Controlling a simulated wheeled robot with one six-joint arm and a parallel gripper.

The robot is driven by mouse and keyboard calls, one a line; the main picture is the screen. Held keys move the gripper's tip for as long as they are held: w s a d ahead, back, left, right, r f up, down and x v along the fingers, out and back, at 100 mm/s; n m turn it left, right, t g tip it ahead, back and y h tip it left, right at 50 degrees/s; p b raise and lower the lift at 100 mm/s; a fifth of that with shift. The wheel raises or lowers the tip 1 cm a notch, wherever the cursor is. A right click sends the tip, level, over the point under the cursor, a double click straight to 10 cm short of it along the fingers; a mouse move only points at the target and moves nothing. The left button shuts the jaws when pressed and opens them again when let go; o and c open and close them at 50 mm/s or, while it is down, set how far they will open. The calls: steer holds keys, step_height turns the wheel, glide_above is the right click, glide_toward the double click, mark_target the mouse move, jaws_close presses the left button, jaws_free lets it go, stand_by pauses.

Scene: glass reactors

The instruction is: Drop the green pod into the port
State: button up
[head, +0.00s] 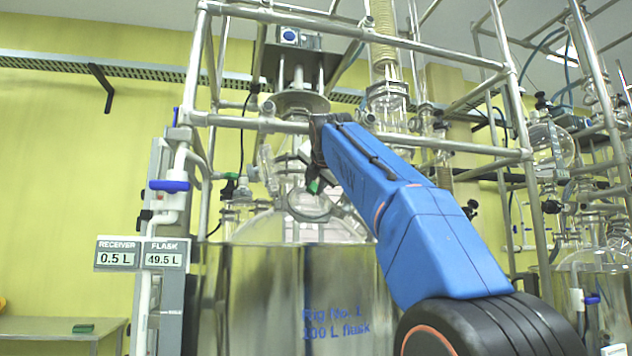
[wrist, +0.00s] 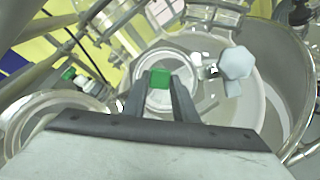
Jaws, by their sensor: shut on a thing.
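My gripper (wrist: 160,86) is shut on the green pod (wrist: 160,76), which shows between the fingertips in the wrist view. In that view the pod lies in front of a round glass opening, which appears to be the port (wrist: 139,88). I cannot tell how far the pod is above it. In the head view my gripper (head: 312,176) is above the shoulder of the big glass flask, partly hidden by my blue arm. A small green spot there appears to be the pod (head: 314,186). The port is not clear in the head view.
The rig's metal frame (head: 262,124) surrounds the flask's top. A white hexagonal cap (wrist: 236,63) stands right of the opening, and other green parts (wrist: 70,74) are at left. The steel vessel (head: 270,290) is below. Displays (head: 142,254) read 0.5 L and 49.5 L.

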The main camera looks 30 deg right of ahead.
steer(key=shift+w+d+f, duration=0.15)
steer(key=shift+w+f, duration=0.3)
steer(key=shift+w, duration=0.05)
steer(key=shift+w+d+f, duration=0.15)
steer(key=shift+w+f, duration=0.3)
steer(key=shift+w, duration=0.05)
steer(key=o, duration=1.1)
steer(key=v, duration=1.7)
steer(key=shift+s+a+f, duration=0.1)
steer(key=shift+a+f, duration=0.05)
steer(key=shift+a, duration=0.05)
stand_by(0.4)
